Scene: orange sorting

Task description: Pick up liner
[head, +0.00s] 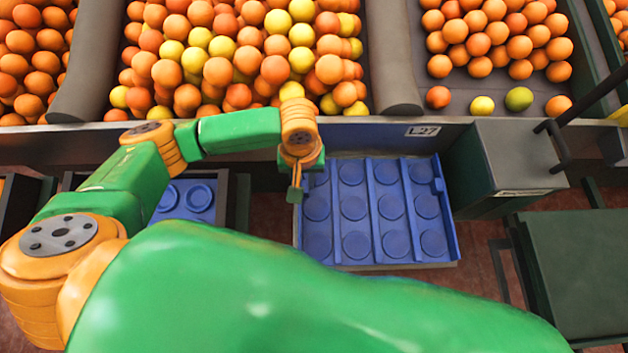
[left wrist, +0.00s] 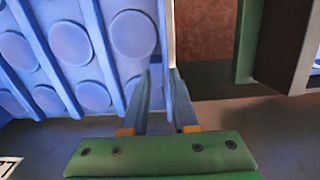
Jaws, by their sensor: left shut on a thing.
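The liner (head: 345,248) is a blue sheet with rows of round recesses, seen in the head view below the conveyor's front edge. Its recesses look empty. My left gripper (head: 294,192) is at the liner's left edge, near the upper left corner. In the left wrist view the two fingers (left wrist: 163,88) are shut on the rim of the liner (left wrist: 62,68), one finger on each side of it. The liner appears to sit in a pale box, whose lower rim (head: 400,266) shows. My right gripper is not in view.
Bins of oranges (head: 240,95) lie behind a metal ledge marked L27 (head: 423,131). A green-grey box (head: 520,155) stands to the right of the liner. Another blue liner (head: 187,200) shows at the left, partly behind my arm. A dark green surface (head: 585,270) is at the lower right.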

